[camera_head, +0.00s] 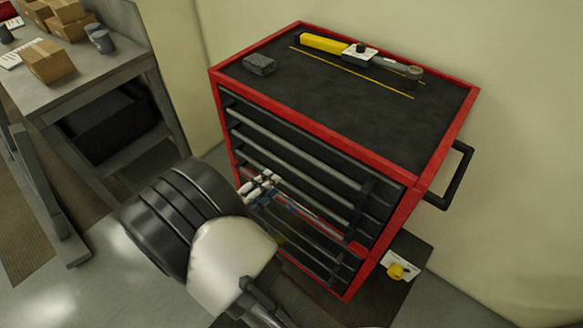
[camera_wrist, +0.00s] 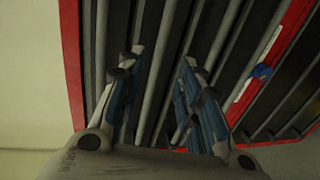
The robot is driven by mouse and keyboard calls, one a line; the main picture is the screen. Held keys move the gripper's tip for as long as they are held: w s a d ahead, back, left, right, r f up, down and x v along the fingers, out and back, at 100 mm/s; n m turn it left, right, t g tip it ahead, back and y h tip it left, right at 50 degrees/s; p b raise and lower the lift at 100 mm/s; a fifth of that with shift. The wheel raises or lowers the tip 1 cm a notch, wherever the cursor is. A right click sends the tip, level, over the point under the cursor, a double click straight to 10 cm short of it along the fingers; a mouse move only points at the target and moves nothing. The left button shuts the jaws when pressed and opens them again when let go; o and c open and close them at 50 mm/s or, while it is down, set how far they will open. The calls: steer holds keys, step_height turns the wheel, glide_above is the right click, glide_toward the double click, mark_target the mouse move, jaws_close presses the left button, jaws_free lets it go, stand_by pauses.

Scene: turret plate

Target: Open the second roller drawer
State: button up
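The red roller cabinet (camera_head: 395,235) has a black front with several stacked drawers, and they look shut. Long grey handle bars cross the front; the second bar from the top (camera_head: 290,166) runs above my gripper (camera_head: 262,188). In the wrist view, the drawer fronts and bars run as slanted strips, with a grey bar (camera_wrist: 157,75) seen between the fingers. My gripper (camera_wrist: 160,68) is open, its two fingers spread apart with nothing held. It is close to the cabinet front; I cannot tell whether it touches a bar. My arm hides part of the lower drawers.
A yellow-handled tool (camera_head: 325,43), a thin rod and a dark block (camera_head: 259,64) lie on the cabinet top. A side handle (camera_head: 450,180) sticks out at right. A workbench (camera_head: 85,82) with boxes stands at left. A yellow item (camera_head: 397,271) lies low at right.

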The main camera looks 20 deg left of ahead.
mark_target(289, 169)
steer(key=x, duration=1)
steer(key=shift+w+d+b, duration=0.15)
steer(key=shift+b, duration=0.2)
jaws_close()
